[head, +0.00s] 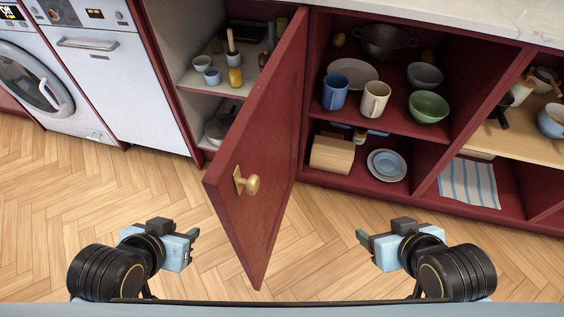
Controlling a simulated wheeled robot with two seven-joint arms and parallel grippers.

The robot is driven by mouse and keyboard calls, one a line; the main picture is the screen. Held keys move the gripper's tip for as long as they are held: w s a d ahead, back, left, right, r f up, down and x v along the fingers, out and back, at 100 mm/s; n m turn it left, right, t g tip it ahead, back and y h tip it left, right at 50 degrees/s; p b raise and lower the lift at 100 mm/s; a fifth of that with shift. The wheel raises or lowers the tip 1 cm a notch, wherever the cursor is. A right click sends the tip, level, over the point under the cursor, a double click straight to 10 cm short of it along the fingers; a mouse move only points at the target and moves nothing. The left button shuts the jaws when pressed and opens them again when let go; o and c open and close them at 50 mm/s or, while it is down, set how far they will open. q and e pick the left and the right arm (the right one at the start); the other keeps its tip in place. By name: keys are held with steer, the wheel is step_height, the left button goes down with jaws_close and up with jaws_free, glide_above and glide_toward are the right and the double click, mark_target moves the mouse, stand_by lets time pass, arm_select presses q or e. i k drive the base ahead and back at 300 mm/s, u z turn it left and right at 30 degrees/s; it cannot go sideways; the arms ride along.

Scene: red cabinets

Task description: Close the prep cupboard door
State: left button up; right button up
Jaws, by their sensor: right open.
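The red cupboard door (255,150) stands wide open, swung out toward me from the upright at the right of the left cupboard (203,92). My right gripper (362,238) is on the other side of the door, open and empty, over the floor.
Left cupboard shelves hold small cups, a yellow item (235,77) and a pot (219,128). Open shelves on the right hold mugs (375,100), bowls (429,106) and plates (386,165). A dishwasher (115,75) and washing machine (35,80) stand left. The wooden floor (95,185) is clear.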

mark_target(249, 182)
steer(key=u, duration=0.8)
steer(key=k, duration=1.15)
steer(key=z, duration=0.7)
steer(key=i, duration=0.45)
steer(key=u, duration=0.05)
